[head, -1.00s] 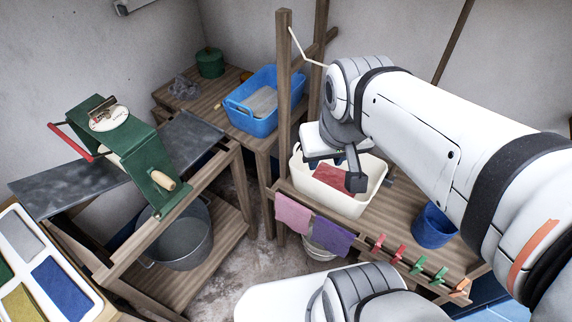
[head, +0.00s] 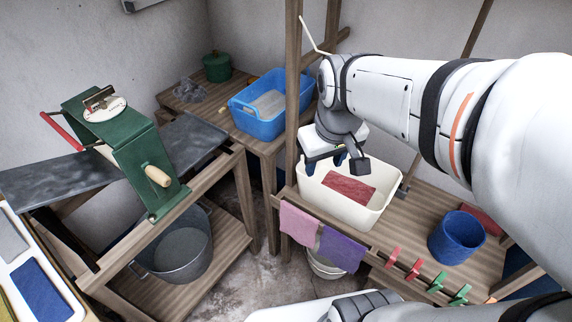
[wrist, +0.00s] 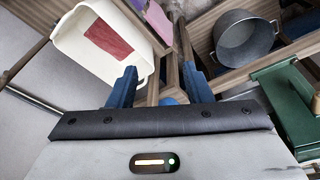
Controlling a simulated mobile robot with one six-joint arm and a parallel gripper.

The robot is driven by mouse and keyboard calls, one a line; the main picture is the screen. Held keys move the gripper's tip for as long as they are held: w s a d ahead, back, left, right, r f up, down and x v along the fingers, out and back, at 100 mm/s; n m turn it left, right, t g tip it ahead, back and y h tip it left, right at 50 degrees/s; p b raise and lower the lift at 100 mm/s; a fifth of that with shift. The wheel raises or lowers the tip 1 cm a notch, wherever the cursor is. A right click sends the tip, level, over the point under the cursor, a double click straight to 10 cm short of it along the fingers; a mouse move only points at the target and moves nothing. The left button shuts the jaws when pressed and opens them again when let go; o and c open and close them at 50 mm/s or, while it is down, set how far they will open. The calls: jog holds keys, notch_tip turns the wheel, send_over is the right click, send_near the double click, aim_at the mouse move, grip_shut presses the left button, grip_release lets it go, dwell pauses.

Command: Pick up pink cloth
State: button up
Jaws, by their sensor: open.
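The pink cloth (head: 298,223) hangs over the front rail of the wooden stand, left of a purple cloth (head: 341,249) that hangs beside it. My gripper (head: 350,163) is open and empty, over the back of the white basin (head: 378,217), above and behind the pink cloth and apart from it. In the wrist view my two blue fingers (wrist: 157,87) are spread.
A wooden post (head: 292,90) stands close left of my gripper. A red cloth (head: 348,187) lies in the white basin. Several clothespins (head: 415,269) sit along the rail, right of the cloths. A blue bucket (head: 457,237) stands at right, and the mangle (head: 125,150) at left.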

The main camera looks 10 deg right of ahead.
aim_at(300, 217)
jog(key=w+f+n+g+b, duration=0.1)
jog(key=w+f+b, duration=0.4)
jog(key=f, duration=0.5)
jog(key=w+f+n+b, duration=0.3)
jog(key=w+f+b, duration=0.2)
jog(key=f+b, duration=0.4)
jog(key=w+f+n+g+b, duration=0.1)
jog(key=w+f+b, duration=0.4)
jog(key=f, duration=0.8)
jog(key=shift+a+f+n+g+b, duration=0.1)
jog(key=shift+a+n+g+b, duration=0.25)
jog(key=shift+n+b, duration=0.8)
jog(key=shift+m, duration=0.35)
notch_tip(300, 217, down, 7)
jog(key=b, duration=0.3)
jog(key=shift+w, duration=0.1)
jog(key=f+b, duration=0.2)
jog(key=f, duration=0.3)
jog(key=shift+d, duration=0.2)
jog(key=c, duration=0.8)
jog(key=shift+r, duration=0.15)
jog(key=shift+c, duration=0.2)
